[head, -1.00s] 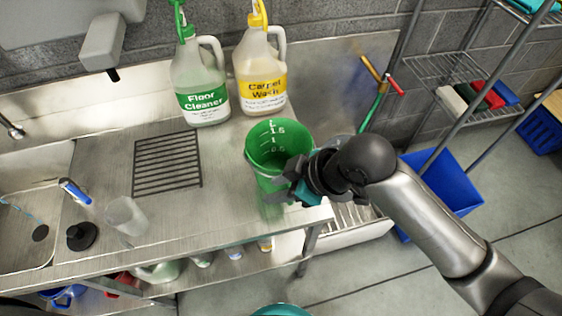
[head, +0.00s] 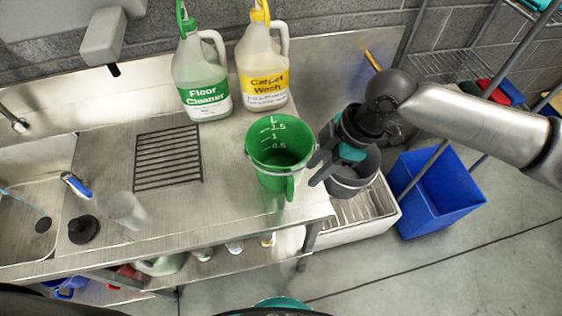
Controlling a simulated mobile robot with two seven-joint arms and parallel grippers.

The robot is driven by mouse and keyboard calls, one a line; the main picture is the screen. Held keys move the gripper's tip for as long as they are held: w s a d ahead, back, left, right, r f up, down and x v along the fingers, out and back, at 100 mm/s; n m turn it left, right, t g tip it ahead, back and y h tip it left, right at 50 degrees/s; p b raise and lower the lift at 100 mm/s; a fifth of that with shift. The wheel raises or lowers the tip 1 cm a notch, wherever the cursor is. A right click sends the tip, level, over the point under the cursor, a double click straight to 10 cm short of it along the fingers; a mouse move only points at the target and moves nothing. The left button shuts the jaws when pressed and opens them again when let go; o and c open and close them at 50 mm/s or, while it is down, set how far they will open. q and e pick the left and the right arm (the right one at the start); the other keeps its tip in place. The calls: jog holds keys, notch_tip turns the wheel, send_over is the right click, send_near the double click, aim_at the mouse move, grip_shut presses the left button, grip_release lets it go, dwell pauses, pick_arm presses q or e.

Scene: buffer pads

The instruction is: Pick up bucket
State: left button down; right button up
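The green bucket (head: 278,171) stands upright on the metal counter near its right end, with white measuring marks inside and a handle at its front. My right gripper (head: 318,166) is just to the right of the bucket, its dark fingers spread apart and pointing left toward the bucket's side. It looks open and empty; I cannot tell whether a fingertip touches the bucket. My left gripper is not in view.
Behind the bucket stand a floor cleaner jug (head: 202,75) and a carpet wash jug (head: 262,70). A black rack (head: 168,158) lies left on the counter (head: 225,190). A blue bin (head: 435,195) stands on the floor at right. A clear cup (head: 126,212) is at front left.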

aim_at(290, 193)
jog(key=x, duration=1.2)
jog(key=shift+a+f+b, duration=0.1)
jog(key=shift+a+b, duration=0.05)
jog(key=shift+b, duration=0.2)
jog(key=shift+c, duration=0.4)
grip_shut()
dwell(0.4)
